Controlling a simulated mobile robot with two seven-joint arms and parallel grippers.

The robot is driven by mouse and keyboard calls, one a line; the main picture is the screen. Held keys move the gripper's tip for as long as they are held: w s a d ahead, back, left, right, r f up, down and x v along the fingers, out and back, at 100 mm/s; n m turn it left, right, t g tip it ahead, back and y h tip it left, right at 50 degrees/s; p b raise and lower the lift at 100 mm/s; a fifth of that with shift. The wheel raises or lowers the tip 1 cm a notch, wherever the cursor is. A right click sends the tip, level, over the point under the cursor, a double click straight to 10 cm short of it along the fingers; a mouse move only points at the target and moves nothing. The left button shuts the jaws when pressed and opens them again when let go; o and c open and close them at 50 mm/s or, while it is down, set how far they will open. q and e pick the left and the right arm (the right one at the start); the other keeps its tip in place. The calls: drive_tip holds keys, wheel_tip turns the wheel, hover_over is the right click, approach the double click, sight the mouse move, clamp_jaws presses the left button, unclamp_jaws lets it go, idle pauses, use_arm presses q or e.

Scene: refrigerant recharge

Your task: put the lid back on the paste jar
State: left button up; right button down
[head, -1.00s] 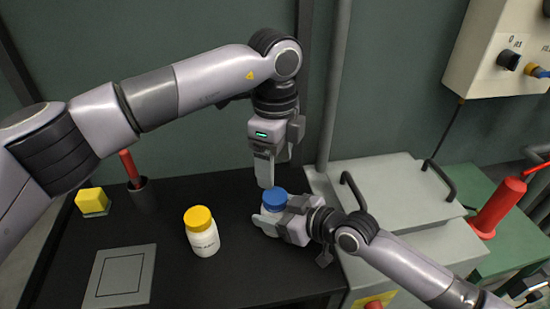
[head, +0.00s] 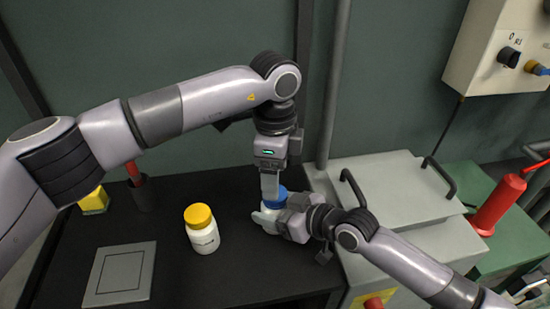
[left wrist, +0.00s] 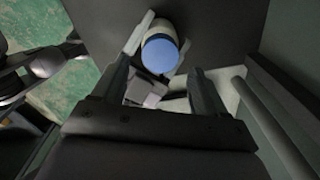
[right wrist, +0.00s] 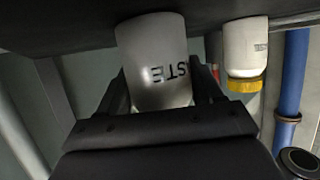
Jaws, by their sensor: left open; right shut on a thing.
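The paste jar (right wrist: 155,60) is white, with part of its label showing in the right wrist view. My right gripper (head: 272,220) is shut on its body, at the right part of the black table. The blue lid (head: 277,195) shows on top of the jar; I cannot tell whether it is tightened. It also shows from above in the left wrist view (left wrist: 160,55). My left gripper (head: 269,190) points down at the lid, open.
A white jar with a yellow cap (head: 201,228) stands left of my right gripper. A grey square plate (head: 120,275), a yellow block (head: 94,202) and a dark holder with a red tool (head: 140,192) are further left. A grey case (head: 395,190) stands to the right.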

sight(275, 211)
use_arm(q)
drive_tip(key=shift+f, duration=2.15)
drive_tip(key=c, duration=1.1)
drive_tip(key=m, duration=0.5)
drive_tip(key=shift+m, duration=0.4)
drive_tip(key=m, duration=0.7)
drive_tip(key=o, duration=1.2)
drive_tip(key=shift+c, duration=0.2)
